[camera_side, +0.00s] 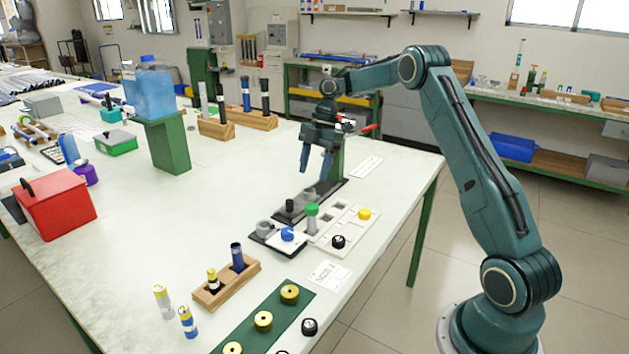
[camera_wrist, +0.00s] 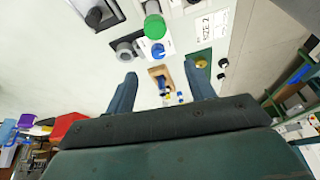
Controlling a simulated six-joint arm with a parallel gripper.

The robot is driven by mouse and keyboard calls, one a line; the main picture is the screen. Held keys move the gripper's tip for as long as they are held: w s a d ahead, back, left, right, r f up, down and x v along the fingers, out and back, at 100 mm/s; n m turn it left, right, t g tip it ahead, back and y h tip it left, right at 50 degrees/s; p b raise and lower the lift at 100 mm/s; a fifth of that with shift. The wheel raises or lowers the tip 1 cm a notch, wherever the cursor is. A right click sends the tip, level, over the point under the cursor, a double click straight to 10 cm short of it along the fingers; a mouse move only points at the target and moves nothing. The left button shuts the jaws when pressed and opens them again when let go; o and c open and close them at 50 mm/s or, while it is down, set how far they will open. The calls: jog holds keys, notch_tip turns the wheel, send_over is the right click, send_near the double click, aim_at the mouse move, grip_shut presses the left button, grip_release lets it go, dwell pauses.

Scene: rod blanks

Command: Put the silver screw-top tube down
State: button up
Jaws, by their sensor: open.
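My gripper (camera_side: 315,166) is open above the table, behind the small fixtures near its right edge. In the wrist view its two fingers (camera_wrist: 160,74) are apart with nothing between them. A pale grey tube with a green cap (camera_side: 311,215) stands upright on the white plate; it appears to be the silver screw-top tube. The green cap also shows in the wrist view (camera_wrist: 155,27). The gripper is clear of this tube and not touching it. The tube's lower end is partly hidden, so I cannot tell how it is seated.
The white plate (camera_side: 350,233) also carries a yellow and a black cap. A dark-and-white tray with a blue knob (camera_side: 287,234) lies beside it. A wooden rack (camera_side: 227,284) holds two rods. A red box (camera_side: 55,202) is far left. The table's middle is clear.

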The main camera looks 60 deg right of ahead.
jog(key=s+a+r+m+t+h, duration=0.1)
jog(key=s+a+r+m, duration=0.3)
jog(key=s+a+r, duration=0.3)
jog(key=s+a+r+m+t+h, duration=0.1)
jog(key=s+a+r+m+t, duration=0.1)
jog(key=s+a+r+m, duration=0.45)
jog(key=s+a+m+t+h, duration=0.1)
jog(key=s+a+m, duration=0.2)
jog(key=s, duration=0.5)
jog(key=s+a+f+m+t+h, duration=0.1)
jog(key=s+a+m, duration=0.2)
jog(key=s, duration=0.6)
jog(key=shift+s+a, duration=0.15)
jog(key=shift+s, duration=0.15)
